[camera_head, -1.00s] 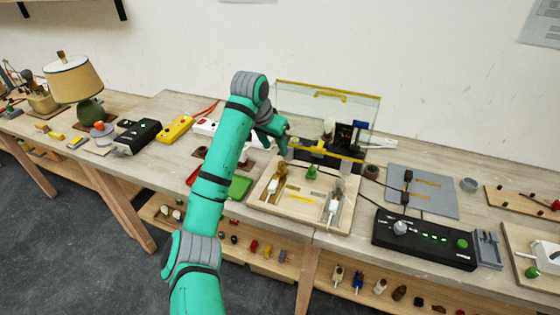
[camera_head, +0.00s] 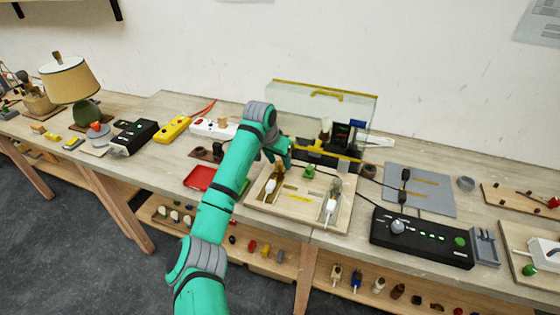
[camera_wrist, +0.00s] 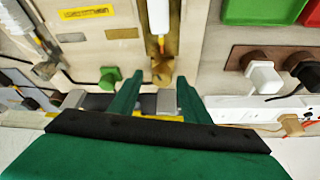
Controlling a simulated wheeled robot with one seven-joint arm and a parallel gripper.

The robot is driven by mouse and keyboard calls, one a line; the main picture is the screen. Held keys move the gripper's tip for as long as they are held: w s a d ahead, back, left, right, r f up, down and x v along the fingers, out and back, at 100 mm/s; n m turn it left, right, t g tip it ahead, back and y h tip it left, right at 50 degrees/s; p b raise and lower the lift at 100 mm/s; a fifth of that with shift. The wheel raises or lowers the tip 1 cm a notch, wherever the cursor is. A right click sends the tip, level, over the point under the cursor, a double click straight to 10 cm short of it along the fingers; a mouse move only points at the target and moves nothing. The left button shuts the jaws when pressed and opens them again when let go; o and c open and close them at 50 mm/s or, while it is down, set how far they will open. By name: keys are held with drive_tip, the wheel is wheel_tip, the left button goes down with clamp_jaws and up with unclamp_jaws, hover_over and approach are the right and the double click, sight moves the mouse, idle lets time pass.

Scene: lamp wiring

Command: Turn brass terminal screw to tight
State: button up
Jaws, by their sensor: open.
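The brass terminal screw (camera_wrist: 162,72) shows in the wrist view at the end of a brass channel on the pale wooden board (camera_wrist: 195,42). My gripper (camera_wrist: 159,84) is open, with its two green fingers pointing toward the screw. The screw's end appears between or just beyond the fingertips; I cannot tell whether they touch it. In the head view, my gripper (camera_head: 283,158) is over the back left of the board (camera_head: 255,201), and the screw is hard to make out there. A white connector (camera_head: 271,186) lies in the left channel.
A green knob (camera_head: 308,171) stands on the board right of my gripper. A clear panel with yellow edges (camera_head: 325,105) stands behind. A red tray (camera_head: 199,178) lies left and a black control box (camera_head: 420,240) right. A white power strip (camera_head: 213,128) is behind my arm.

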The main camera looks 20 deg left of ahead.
drive_tip(key=shift+s+a, duration=0.1)
drive_tip(key=shift+a, duration=0.1)
drive_tip(key=c, duration=1)
drive_tip(key=shift+c, duration=0.2)
